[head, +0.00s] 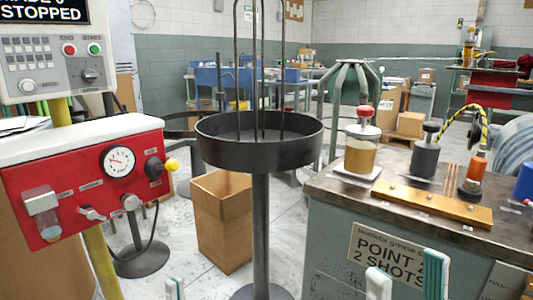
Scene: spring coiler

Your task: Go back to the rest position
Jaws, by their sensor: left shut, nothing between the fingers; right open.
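My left gripper (175,289) shows only as fingertips at the bottom edge, left of the middle, shut and empty. It is below the cardboard box (225,225) in the picture, apart from it. My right gripper (407,281) is at the bottom edge, right of the middle. Its two pale fingertips stand apart with nothing between them, in front of the grey cabinet (328,240) with the "POINT 2 SHOTS" label. The rest of both grippers and both arms is out of view.
A round black tray on a post (260,155) stands in the middle. A red gauge panel (85,185) and a "STOPPED" control box (55,50) are at left. The cabinet top holds a grease jar (361,155), a dark pot (425,160) and a wooden rack (430,203).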

